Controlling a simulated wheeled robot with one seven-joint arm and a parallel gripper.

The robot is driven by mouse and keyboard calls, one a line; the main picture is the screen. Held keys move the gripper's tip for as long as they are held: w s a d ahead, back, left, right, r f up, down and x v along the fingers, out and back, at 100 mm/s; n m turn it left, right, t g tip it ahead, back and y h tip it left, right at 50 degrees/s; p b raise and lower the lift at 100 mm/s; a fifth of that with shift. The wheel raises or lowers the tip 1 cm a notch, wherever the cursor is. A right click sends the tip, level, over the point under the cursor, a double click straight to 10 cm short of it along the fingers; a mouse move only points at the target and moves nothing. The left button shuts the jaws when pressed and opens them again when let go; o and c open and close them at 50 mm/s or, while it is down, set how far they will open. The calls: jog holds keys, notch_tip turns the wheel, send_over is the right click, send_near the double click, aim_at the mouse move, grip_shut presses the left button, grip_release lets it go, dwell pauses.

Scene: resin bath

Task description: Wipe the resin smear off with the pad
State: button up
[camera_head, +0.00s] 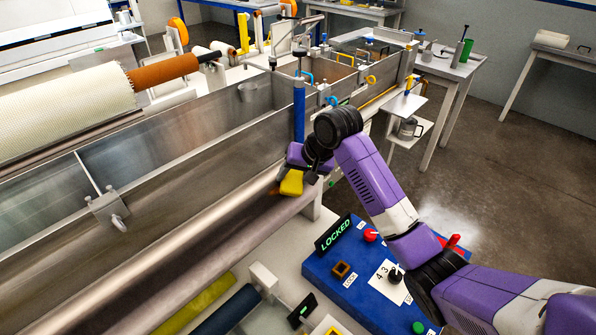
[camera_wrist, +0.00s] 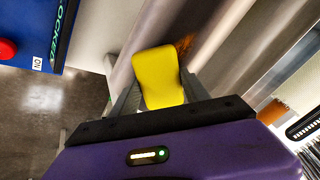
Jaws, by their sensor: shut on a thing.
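The yellow pad (camera_head: 291,183) is held in my gripper (camera_head: 296,172), over the right end of the long steel roller along the bath's front. In the wrist view the pad (camera_wrist: 158,78) sits between the two fingers of my gripper (camera_wrist: 155,92), which is shut on it. A brown-orange resin smear (camera_wrist: 185,45) shows on the metal surface just beyond the pad in the wrist view. In the head view the smear is mostly hidden by the pad and gripper. I cannot tell whether the pad touches the metal.
A blue control panel (camera_head: 318,270) with a "LOCKED" display (camera_head: 333,234), knobs and a red button stands right of the roller. The steel bath (camera_head: 200,135) lies behind the roller. A blue upright post (camera_head: 299,110) stands close behind my gripper. Open floor (camera_head: 480,185) lies at right.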

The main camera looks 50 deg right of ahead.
aim_at(270, 196)
jog(key=shift+a+r+p, duration=0.1)
jog(key=shift+a+p, duration=1.5)
jog(key=shift+a, duration=1)
jog(key=shift+a+p, duration=0.55)
jog(key=shift+a, duration=0.4)
jog(key=shift+a+f, duration=0.2)
jog(key=shift+a, duration=0.05)
jog(key=shift+p+v, duration=0.65)
jog(key=shift+v, duration=2.35)
jog(key=shift+d+r, duration=0.1)
